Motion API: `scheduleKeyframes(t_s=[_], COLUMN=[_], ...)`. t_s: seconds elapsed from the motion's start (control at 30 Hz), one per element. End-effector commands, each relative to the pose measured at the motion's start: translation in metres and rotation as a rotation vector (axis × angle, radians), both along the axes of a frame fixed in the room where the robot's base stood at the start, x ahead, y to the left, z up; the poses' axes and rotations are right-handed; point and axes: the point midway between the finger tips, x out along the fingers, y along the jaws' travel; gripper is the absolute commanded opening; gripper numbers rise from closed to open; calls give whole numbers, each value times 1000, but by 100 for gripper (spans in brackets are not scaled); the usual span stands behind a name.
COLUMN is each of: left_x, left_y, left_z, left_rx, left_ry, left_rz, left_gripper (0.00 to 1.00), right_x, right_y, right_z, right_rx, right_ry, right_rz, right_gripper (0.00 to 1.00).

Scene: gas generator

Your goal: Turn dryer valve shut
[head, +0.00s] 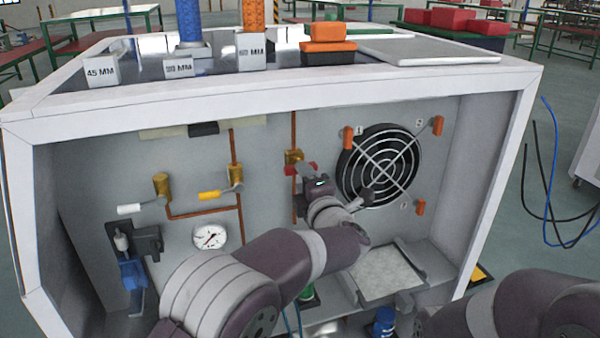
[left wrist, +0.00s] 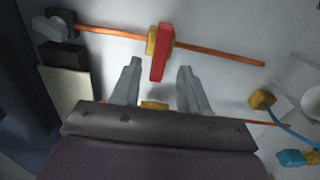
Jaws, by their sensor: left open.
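A valve with a red handle (head: 300,170) sits on a vertical copper pipe on the back panel, left of the fan. In the left wrist view the red handle (left wrist: 160,53) lies across the pipe, ahead of the fingertips and between their lines. My left gripper (head: 317,182) is at this valve in the head view; its fingers are hard to make out there. No label shows which valve is the dryer's. My right arm enters at lower right; its gripper is out of view.
A white-handled valve (head: 130,209) and a yellow-handled valve (head: 210,194) sit to the left, above a gauge (head: 210,237). A caged fan (head: 392,150) is on the right. The cabinet's top edge (head: 270,97) and side walls frame the recess.

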Motion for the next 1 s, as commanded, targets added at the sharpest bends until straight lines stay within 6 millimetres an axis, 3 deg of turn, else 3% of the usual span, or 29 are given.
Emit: scheduleKeyframes(t_s=[0.1,0.3,0.47,0.77,0.87,0.97,1.0], left_x=[-33,-74,-87,-88,-83,-101,-118], left_y=[-12,-25,-28,-29,-55,-104,-106], left_z=[3,2,0,0,-18,-69,-97], left_rx=[1,0,-1,13,117,436,610], left_ry=[0,0,0,6,100,295,399], left_rz=[-5,-3,0,-2,-144,-526,-706], left_gripper=[45,45,45,45,45,45,45], right_x=[0,0,0,0,0,0,0], right_y=[0,0,0,0,0,0,0], right_z=[7,12,12,12,12,12,12], right_rx=[0,0,0,0,0,0,0], right_ry=[0,0,0,0,0,0,0], right_rz=[0,0,0,0,0,0,0], right_gripper=[41,41,41,41,41,41,41])
